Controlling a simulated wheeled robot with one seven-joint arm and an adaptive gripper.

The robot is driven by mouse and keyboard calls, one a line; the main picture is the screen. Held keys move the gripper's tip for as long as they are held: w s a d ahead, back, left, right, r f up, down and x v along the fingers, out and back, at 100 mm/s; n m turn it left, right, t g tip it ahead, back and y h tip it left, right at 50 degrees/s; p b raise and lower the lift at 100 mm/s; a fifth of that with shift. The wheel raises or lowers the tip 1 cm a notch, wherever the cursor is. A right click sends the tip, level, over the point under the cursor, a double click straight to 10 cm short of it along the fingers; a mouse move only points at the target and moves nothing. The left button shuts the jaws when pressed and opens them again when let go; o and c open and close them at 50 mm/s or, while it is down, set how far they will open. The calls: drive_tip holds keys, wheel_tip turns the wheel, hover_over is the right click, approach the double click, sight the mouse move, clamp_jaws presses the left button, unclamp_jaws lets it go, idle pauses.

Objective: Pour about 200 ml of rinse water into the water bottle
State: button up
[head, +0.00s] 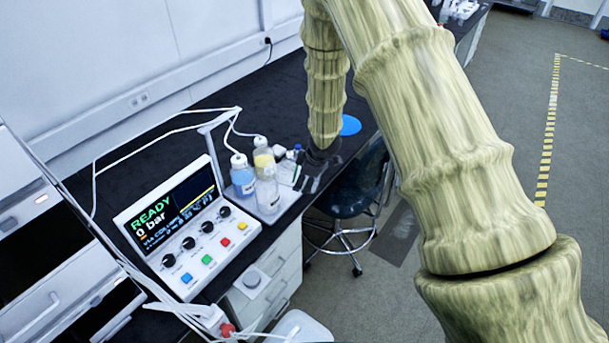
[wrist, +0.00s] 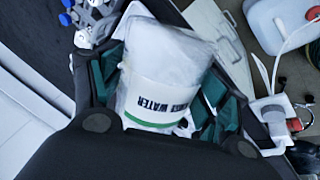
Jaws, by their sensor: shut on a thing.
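My gripper (wrist: 164,82) is shut on a clear bottle (wrist: 165,62) with a white label and a green band. The label shows "WATER"; the word before it is hard to read. In the head view my gripper (head: 314,168) is at the right end of the bottle group, above the bench edge. The held bottle is hard to make out there. A clear bottle (head: 267,195) stands on the tray to the left of my gripper; its label is too small to read, so I cannot tell whether it is the water bottle.
A blue-filled bottle (head: 243,179) and a yellow-filled bottle (head: 263,159) stand beside it, with tubes running into their tops. The control console (head: 180,228) stands nearer on the bench. A blue disc (head: 350,125) lies behind my gripper. A stool (head: 352,195) stands by the bench.

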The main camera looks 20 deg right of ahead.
drive_tip(key=shift+w+r+g+h+p, duration=0.1)
drive_tip(key=shift+r+g+h+p, duration=0.6)
drive_tip(key=shift+p, duration=1.85)
drive_tip(key=shift+r+t, duration=0.3)
drive_tip(key=shift+r, duration=0.2)
drive_tip(key=shift+a+r+n+g+h, duration=0.15)
drive_tip(key=shift+a+r+g+h, duration=0.05)
drive_tip(key=shift+r+h, duration=0.3)
drive_tip(key=shift+a+r+n+g+h, duration=0.15)
drive_tip(key=shift+r+g+h, duration=0.05)
drive_tip(key=shift+r+h, duration=0.3)
drive_tip(key=shift+f, duration=0.1)
drive_tip(key=shift+w, duration=0.1)
drive_tip(key=shift+d+f+y+b, duration=0.1)
drive_tip(key=shift+f+y+b, duration=0.2)
drive_tip(key=shift+f+b, duration=0.2)
drive_tip(key=f+y+b, duration=0.1)
drive_tip(key=b, duration=0.2)
drive_tip(key=shift+d+t, duration=0.2)
drive_tip(key=shift+t, duration=0.2)
drive_tip(key=shift+f+y+b, duration=0.15)
drive_tip(key=shift+y+b, duration=0.15)
drive_tip(key=shift+b, duration=0.05)
